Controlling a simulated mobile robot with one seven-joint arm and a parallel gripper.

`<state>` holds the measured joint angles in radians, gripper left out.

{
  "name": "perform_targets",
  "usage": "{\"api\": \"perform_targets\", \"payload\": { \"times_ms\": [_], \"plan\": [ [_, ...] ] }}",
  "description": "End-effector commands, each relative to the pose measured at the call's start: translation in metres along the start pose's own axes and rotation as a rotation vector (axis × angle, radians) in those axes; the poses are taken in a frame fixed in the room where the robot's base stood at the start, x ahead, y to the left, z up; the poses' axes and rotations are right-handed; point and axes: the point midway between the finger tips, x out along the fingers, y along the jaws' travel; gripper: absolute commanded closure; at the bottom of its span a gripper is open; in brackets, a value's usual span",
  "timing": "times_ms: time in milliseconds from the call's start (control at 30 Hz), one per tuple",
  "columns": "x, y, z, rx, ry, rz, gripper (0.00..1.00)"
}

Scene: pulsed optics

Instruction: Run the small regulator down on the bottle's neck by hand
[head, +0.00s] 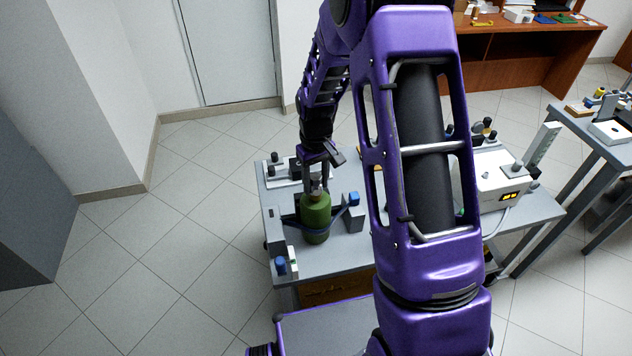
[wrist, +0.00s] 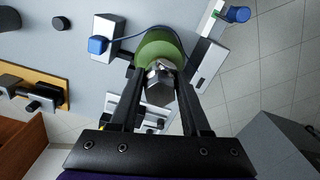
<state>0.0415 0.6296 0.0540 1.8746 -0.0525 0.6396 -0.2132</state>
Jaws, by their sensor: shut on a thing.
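The green bottle (head: 315,217) stands upright on the grey cart top, with a dark strap around it. In the wrist view its green shoulder (wrist: 160,48) shows beyond my fingertips. The small regulator (wrist: 159,82), a grey metal faceted body, sits at the bottle's neck, in line with the bottle. My gripper (wrist: 158,75) is shut on the regulator, one dark finger on each side. In the head view my gripper (head: 318,176) is directly above the bottle, and the regulator is mostly hidden there. I cannot tell how far down the neck the regulator sits.
The grey cart top (head: 340,262) carries a blue-knobbed block (head: 354,204) right of the bottle and a small blue-topped piece (head: 281,266) at the front left. A white instrument (head: 497,180) stands to the right. Tiled floor is open on the left.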

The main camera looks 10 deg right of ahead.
Motion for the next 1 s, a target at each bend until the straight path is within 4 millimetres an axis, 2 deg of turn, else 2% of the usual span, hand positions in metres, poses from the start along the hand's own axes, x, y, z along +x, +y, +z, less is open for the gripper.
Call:
{"api": "perform_targets", "payload": {
  "times_ms": [300,633,1000],
  "plan": [
    [-0.0034,0.0003,-0.0024,0.029,0.007,0.002,1.00],
    [-0.0041,-0.0003,-0.0034,0.400,0.011,0.002,1.00],
    [-0.0046,0.0002,-0.0039,0.448,0.013,0.002,1.00]
  ]
}}
